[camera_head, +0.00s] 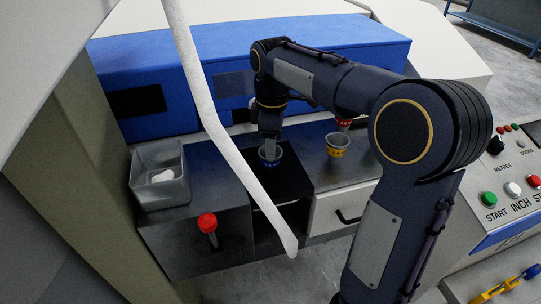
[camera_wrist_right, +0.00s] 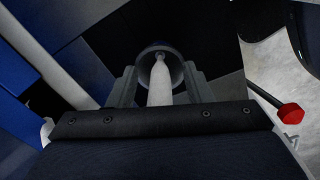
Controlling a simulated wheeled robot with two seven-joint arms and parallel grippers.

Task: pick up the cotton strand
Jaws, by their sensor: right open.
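My right gripper (camera_head: 269,145) points down over a small blue ringed cup (camera_head: 271,160) on the dark machine top. In the right wrist view its open fingers (camera_wrist_right: 160,92) stand either side of a white, tapering cotton strand (camera_wrist_right: 160,86). The strand's thin end lies in a dark round opening (camera_wrist_right: 160,52). Whether the fingers touch it, I cannot tell. In the head view that strand is hidden by the gripper. A thick white length (camera_head: 215,120) hangs in front, from the top edge to a free lower end. My left gripper is not in view.
A grey bin (camera_head: 160,195) with white contents stands left. A red-knobbed lever (camera_head: 207,222) stands in front; the red knob also shows in the wrist view (camera_wrist_right: 290,113). Blue housing (camera_head: 330,40) stands behind.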

